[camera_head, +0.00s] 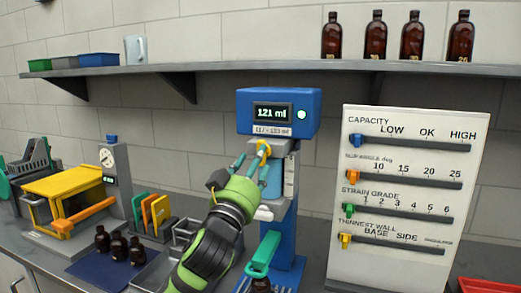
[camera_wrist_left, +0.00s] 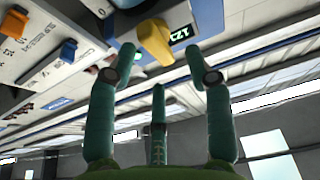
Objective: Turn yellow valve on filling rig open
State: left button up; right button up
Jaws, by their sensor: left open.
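The filling rig (camera_head: 278,108) is a blue unit whose display reads 121 ml, with a round light beside it. Its yellow valve (camera_head: 263,149) sits just below the display. The valve also shows as a yellow handle at the top middle of the left wrist view (camera_wrist_left: 155,42). My left gripper (camera_head: 250,162) is at the valve, with its green fingers spread. In the left wrist view the fingertips (camera_wrist_left: 162,58) lie on either side of the valve, with gaps visible. I cannot tell whether any finger touches it. My right gripper is not in view.
A green part (camera_head: 263,254) stands low at the rig, above an amber bottle (camera_head: 261,285). Several amber bottles (camera_head: 119,246) stand on a blue mat at left. A yellow machine (camera_head: 65,190) is farther left. A white slider board (camera_head: 405,200) stands close on the right.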

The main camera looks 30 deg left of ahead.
pick_arm(q)
jog(key=shift+p+x, duration=0.3)
jog(key=shift+x, duration=0.9)
jog(key=shift+d, duration=0.2)
grip_shut()
jog(key=shift+m+h, duration=0.4)
jog(key=shift+m, duration=0.4)
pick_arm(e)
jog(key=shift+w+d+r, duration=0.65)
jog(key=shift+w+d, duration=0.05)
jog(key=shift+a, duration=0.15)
pick_arm(q)
grip_release()
jog(key=shift+w, duration=0.1)
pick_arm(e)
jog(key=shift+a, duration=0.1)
pick_arm(q)
jog(key=shift+f, duration=0.1)
